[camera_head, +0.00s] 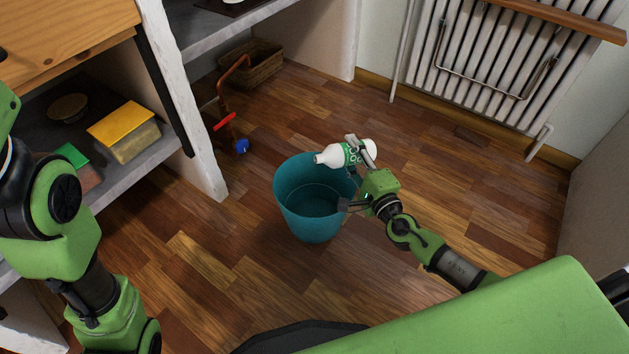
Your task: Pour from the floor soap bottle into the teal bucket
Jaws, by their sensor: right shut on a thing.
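The teal bucket (309,225) stands upright on the wooden floor in the middle of the view, and its visible inside looks empty. The floor soap bottle (353,153) is white with a green label. It is tilted to nearly lying, with its narrow end pointing left, above the far right part of the bucket's rim. My right gripper (352,172) is shut on the bottle, at the right side of the bucket. I cannot see any liquid coming out. My left arm is at the left edge, and its gripper is out of view.
Shelves at the left hold a yellow-lidded box (125,132), a green-topped box (75,160) and a bowl (68,108). A pipe with a red handle (224,121) and a wicker basket (252,66) are behind the bucket. A radiator (500,50) is on the back wall.

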